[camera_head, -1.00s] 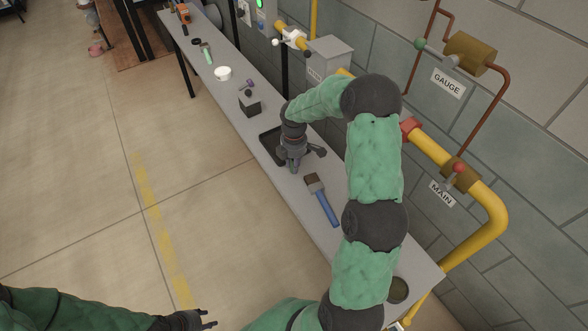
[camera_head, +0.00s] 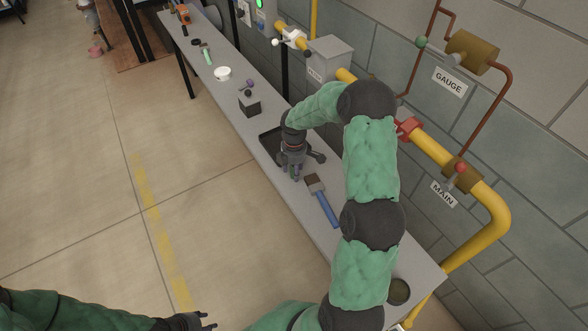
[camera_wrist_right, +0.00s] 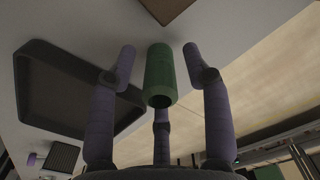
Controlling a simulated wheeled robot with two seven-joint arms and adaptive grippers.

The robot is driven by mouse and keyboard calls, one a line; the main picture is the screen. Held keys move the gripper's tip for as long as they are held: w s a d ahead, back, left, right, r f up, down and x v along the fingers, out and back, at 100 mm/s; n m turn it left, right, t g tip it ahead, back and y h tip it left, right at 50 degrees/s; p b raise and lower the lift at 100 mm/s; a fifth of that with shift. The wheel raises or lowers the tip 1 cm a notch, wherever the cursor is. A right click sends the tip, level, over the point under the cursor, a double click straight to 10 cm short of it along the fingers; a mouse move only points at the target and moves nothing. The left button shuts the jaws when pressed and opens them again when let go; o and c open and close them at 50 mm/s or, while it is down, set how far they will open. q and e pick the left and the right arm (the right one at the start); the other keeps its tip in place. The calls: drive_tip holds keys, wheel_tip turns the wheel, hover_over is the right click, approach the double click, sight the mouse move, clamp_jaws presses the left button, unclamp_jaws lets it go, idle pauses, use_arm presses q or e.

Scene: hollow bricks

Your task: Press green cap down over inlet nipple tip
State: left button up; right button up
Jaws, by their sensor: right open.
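A green cylindrical cap (camera_wrist_right: 160,75) shows in the right wrist view, between the spread purple fingers of my right gripper (camera_wrist_right: 160,62). A gap shows between the cap and the side fingers. A third finger stands behind the cap's lower end, and I cannot tell whether it touches. In the head view my right gripper (camera_head: 293,168) is low over the bench, beside the dark tray; the cap is not clear there. My left gripper (camera_head: 208,321) is at the bottom edge, away from the bench, its opening unclear. I cannot make out the inlet nipple tip.
The grey bench (camera_head: 345,235) runs along the wall. A blue-handled brush (camera_head: 326,207) lies just in front of the right gripper. Yellow pipe (camera_head: 490,210) follows the wall.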

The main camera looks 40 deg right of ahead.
wheel_tip(320, 180, up, 11)
drive_tip(key=p, duration=0.3)
drive_tip(key=shift+s+d, duration=0.15)
drive_tip(key=s+a+f+m+y, duration=0.2)
drive_tip(key=a+f+m, duration=0.1)
drive_tip(key=a+f, duration=0.6)
drive_tip(key=s+a+f+m+y, duration=0.1)
drive_tip(key=s+a+f+m, duration=0.2)
drive_tip(key=a+f, duration=0.55)
drive_tip(key=s+a+f+m, duration=0.2)
drive_tip(key=s+a+m, duration=0.2)
drive_tip(key=s+a, duration=0.3)
drive_tip(key=s+a+f+m+y, duration=0.1)
drive_tip(key=s+a+f+m, duration=0.2)
drive_tip(key=s+a+m, duration=0.2)
drive_tip(key=s+a, duration=0.2)
drive_tip(key=s, duration=0.1)
drive_tip(key=shift+f, duration=0.3)
drive_tip(key=shift+o, duration=0.5)
drive_tip(key=shift+a, duration=0.15)
